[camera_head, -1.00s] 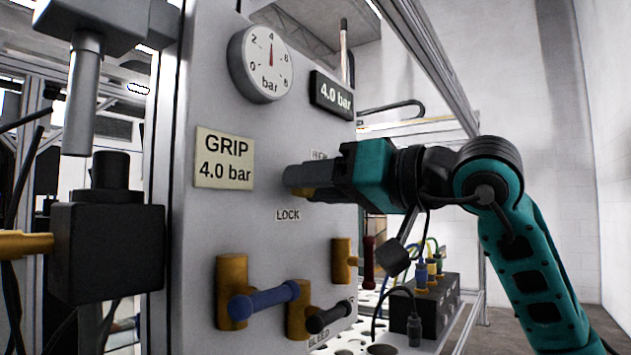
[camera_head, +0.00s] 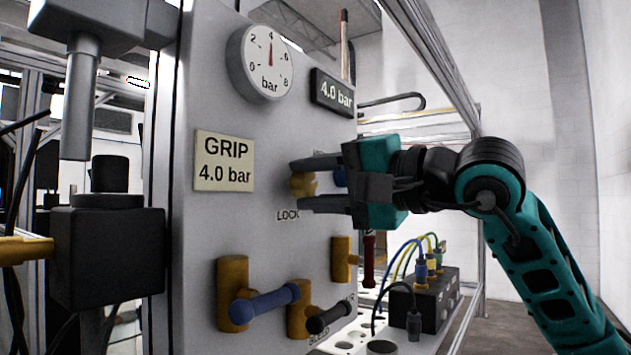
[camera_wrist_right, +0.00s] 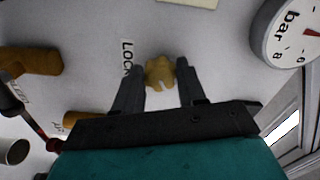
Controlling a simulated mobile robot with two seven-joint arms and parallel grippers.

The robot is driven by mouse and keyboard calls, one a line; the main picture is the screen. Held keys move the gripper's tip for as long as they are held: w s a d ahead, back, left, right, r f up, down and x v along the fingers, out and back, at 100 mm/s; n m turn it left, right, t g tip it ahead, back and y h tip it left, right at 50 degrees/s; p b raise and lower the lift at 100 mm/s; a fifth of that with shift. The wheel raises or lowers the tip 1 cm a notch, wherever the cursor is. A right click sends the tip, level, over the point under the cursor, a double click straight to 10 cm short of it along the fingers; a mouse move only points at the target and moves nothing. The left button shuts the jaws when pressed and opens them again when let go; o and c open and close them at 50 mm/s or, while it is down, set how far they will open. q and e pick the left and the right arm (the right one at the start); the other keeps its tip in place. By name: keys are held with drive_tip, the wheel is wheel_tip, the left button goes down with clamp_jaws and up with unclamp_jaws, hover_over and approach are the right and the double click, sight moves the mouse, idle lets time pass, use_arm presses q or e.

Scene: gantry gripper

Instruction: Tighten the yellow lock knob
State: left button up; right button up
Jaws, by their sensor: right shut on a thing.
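The yellow lock knob (camera_head: 303,186) is on the grey panel, above the LOCK label (camera_head: 288,215). My right gripper (camera_head: 298,184) reaches in from the right with one finger above the knob and one below it. It is shut on the knob. In the right wrist view the knob (camera_wrist_right: 159,72) sits between the two dark fingertips (camera_wrist_right: 161,78), close against the panel. The LOCK label (camera_wrist_right: 127,57) lies left of it there. My left gripper is not in view.
A pressure gauge (camera_head: 267,62) and 4.0 bar display (camera_head: 332,94) are above the knob. A blue-handled valve (camera_head: 264,302) and a black-handled valve (camera_head: 328,317) stick out below. A black connector box (camera_head: 425,302) with cables stands lower right.

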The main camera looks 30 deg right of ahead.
drive_tip(key=m, duration=0.5)
drive_tip(key=shift+m, duration=0.3)
drive_tip(key=m, duration=1.2)
drive_tip(key=shift+m, duration=0.3)
drive_tip(key=m, duration=0.5)
drive_tip(key=shift+m, duration=0.4)
drive_tip(key=o, duration=1)
drive_tip(key=shift+o, duration=0.2)
drive_tip(key=shift+d, duration=0.1)
use_arm(q)
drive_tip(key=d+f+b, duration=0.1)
drive_tip(key=b, duration=0.1)
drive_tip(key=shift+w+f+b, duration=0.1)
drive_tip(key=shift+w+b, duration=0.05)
drive_tip(key=shift+b, duration=0.25)
use_arm(e)
drive_tip(key=v, duration=1.3)
